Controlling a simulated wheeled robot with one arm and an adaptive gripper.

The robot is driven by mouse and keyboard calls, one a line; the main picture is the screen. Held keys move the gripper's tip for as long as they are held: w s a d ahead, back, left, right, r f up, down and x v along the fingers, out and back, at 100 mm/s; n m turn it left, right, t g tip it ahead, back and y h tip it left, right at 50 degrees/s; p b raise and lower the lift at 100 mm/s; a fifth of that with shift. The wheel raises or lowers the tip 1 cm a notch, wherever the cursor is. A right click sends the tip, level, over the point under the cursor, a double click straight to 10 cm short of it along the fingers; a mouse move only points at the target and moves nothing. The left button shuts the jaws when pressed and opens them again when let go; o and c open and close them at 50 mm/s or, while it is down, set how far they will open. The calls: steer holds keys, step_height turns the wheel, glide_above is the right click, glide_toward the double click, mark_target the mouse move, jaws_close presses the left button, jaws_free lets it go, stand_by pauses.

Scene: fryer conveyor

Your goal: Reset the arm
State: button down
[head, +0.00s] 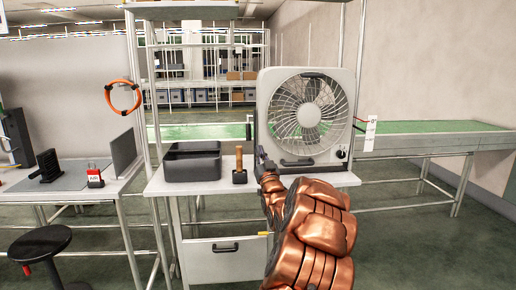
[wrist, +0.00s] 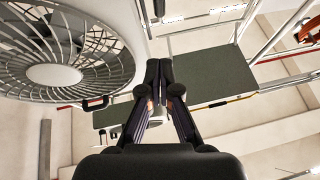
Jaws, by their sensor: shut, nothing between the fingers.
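My gripper (head: 262,156) is at the end of my copper-coloured arm, in front of the lower left of the box fan. In the wrist view my gripper (wrist: 159,66) shows its two dark fingers together with nothing between them. The fan (head: 262,100) stands upright on the white workbench (head: 210,188); it also fills the left of the wrist view (wrist: 52,75). My gripper is close to the fan's front, but I cannot tell whether they touch.
A dark open bin (head: 192,174) and a wooden-handled tool (head: 239,176) stand left of my gripper on the bench. A green conveyor (head: 430,127) runs behind. A round stool (head: 40,244) is at lower left. An orange ring (head: 122,112) hangs by the frame.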

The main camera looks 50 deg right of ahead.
steer(key=shift+s+a+f, duration=0.3)
steer(key=shift+s, duration=0.15)
